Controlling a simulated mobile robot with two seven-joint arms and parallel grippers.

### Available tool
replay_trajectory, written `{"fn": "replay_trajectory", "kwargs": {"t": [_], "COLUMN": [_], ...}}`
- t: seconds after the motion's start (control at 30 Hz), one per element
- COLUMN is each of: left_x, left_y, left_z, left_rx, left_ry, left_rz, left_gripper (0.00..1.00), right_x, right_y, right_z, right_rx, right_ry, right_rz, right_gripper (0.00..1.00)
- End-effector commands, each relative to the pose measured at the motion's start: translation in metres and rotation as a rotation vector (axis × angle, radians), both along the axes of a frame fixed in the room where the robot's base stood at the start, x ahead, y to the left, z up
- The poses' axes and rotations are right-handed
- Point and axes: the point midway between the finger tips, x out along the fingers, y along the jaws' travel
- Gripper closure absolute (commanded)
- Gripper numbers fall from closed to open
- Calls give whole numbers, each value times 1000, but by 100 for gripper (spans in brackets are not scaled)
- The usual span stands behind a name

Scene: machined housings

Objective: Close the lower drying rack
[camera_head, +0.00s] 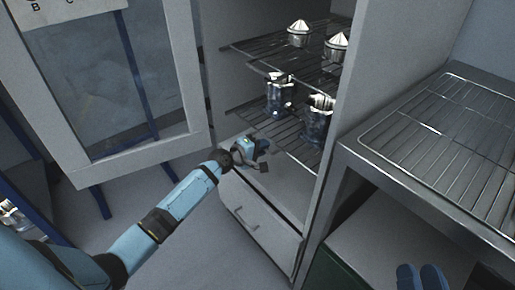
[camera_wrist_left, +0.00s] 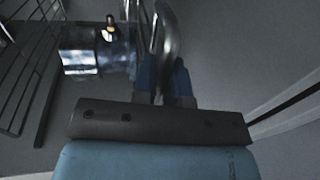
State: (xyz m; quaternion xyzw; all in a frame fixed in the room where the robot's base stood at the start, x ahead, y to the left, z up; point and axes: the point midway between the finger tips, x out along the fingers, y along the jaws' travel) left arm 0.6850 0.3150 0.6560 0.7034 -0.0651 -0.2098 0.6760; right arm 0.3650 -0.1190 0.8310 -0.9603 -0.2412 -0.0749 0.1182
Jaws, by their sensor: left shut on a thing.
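The lower drying rack (camera_head: 289,131) is a wire shelf inside the tall grey cabinet, and metal housings (camera_head: 280,94) (camera_head: 317,122) stand on it. My left gripper (camera_head: 262,148) is at the rack's front side, low in the cabinet opening. In the left wrist view its blue fingers (camera_wrist_left: 166,85) are shut on a curved shiny metal bar (camera_wrist_left: 168,38), apparently part of the rack. A housing (camera_wrist_left: 95,50) and rack wires show beside it at left. The blue fingertips of what looks like my right gripper (camera_head: 420,278) show apart and empty at the lower right.
The upper rack (camera_head: 268,45) holds more housings (camera_head: 299,34). The cabinet door (camera_head: 190,75) stands open at left. A drawer front (camera_head: 258,215) is below the opening. A metal table (camera_head: 350,150) with a wire grid (camera_head: 440,130) stands at right.

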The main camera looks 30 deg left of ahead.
Motion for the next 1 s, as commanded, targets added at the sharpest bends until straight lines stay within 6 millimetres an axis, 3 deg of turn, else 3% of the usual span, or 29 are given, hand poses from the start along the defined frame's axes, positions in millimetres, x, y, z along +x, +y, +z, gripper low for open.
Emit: {"fn": "replay_trajectory", "kwargs": {"t": [0.1,0.13,0.2,0.23,0.63,0.77,0.9,1.0], "left_x": [2,2,2,2,-8,-30,-60,-80], "left_y": [0,0,0,0,5,13,25,33], "left_z": [3,3,3,3,5,10,17,21], "left_rx": [-1,-1,-1,-1,-1,1,1,2], "left_ry": [-6,-6,-6,-6,-3,-1,-3,-1], "left_rz": [2,2,2,2,2,2,2,1], "left_gripper": [100,83,67,64,64,64,64,64], "right_x": [0,0,0,0,1,3,3,3], "right_y": [0,0,0,0,0,-3,-10,-12], "right_z": [0,0,0,0,2,-1,-31,-38], "right_rx": [0,0,0,0,-9,-37,-90,-114], "right_ry": [0,0,0,0,9,40,147,179], "right_rz": [0,0,0,0,-1,-12,-36,-43], "right_gripper": [64,64,64,64,64,64,64,64]}}
